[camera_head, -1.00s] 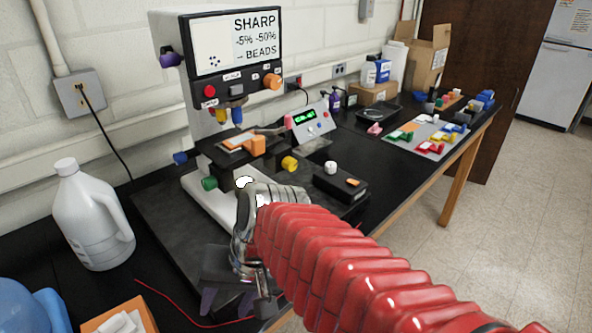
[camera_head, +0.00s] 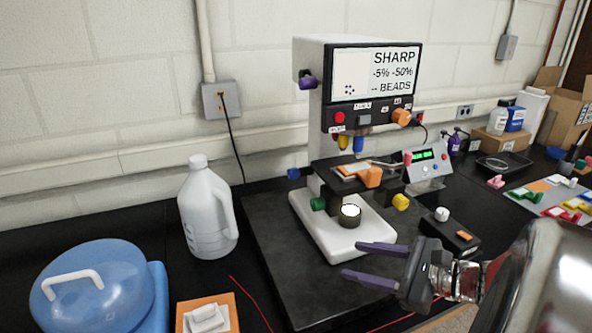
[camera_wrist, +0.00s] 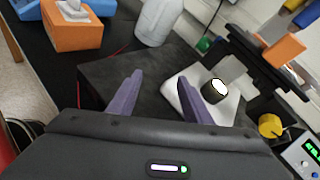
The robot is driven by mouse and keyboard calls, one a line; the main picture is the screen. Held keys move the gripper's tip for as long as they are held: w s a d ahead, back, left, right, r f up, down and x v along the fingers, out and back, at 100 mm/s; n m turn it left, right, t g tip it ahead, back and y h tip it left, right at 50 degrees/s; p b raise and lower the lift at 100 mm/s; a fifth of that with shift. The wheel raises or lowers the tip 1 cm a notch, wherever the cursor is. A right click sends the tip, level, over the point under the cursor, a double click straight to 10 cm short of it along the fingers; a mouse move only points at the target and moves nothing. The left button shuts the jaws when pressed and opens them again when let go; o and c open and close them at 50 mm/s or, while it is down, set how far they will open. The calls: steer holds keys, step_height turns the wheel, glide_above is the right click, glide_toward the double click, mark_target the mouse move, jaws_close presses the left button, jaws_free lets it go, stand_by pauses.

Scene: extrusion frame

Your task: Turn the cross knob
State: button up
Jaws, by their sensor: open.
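The microscope-like machine (camera_head: 330,110) stands on the black bench. Its knobs are a purple one (camera_head: 308,82) at the upper left, an orange one (camera_head: 401,117) on the panel, and blue (camera_head: 293,173), green (camera_head: 318,204), yellow (camera_head: 400,201) and orange (camera_head: 371,177) ones around the stage. I cannot tell which is the cross knob. My gripper (camera_head: 352,259) is open and empty, its purple fingers in front of the white base and apart from every knob. In the wrist view my gripper (camera_wrist: 160,80) shows the green knob (camera_wrist: 203,45) and yellow knob (camera_wrist: 270,126) beyond its fingers.
A white jug (camera_head: 207,215) stands left of the machine, with a blue lidded container (camera_head: 95,285) and an orange box (camera_head: 222,310) in front. A small black box (camera_head: 449,232) and a display unit (camera_head: 428,165) stand to the right. A red wire lies on the bench.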

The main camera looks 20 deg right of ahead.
mark_target(404, 206)
steer(key=s+d+r+m+t+h, duration=0.1)
steer(key=s+d+m+t+h, duration=0.1)
steer(key=d+m, duration=0.3)
steer(key=s+d+r+m+t+h, duration=0.1)
steer(key=s+d+m+t+h, duration=0.2)
steer(key=d, duration=0.9)
steer(key=shift+d+r+m+t+h, duration=0.4)
steer(key=shift+m+t+h, duration=0.2)
steer(key=shift+m+h, duration=0.3)
steer(key=shift+w+a, duration=0.1)
steer(key=shift+w+a, duration=0.2)
steer(key=shift+w, duration=6.55)
steer(key=shift+c, duration=0.6)
steer(key=c, duration=0.9)
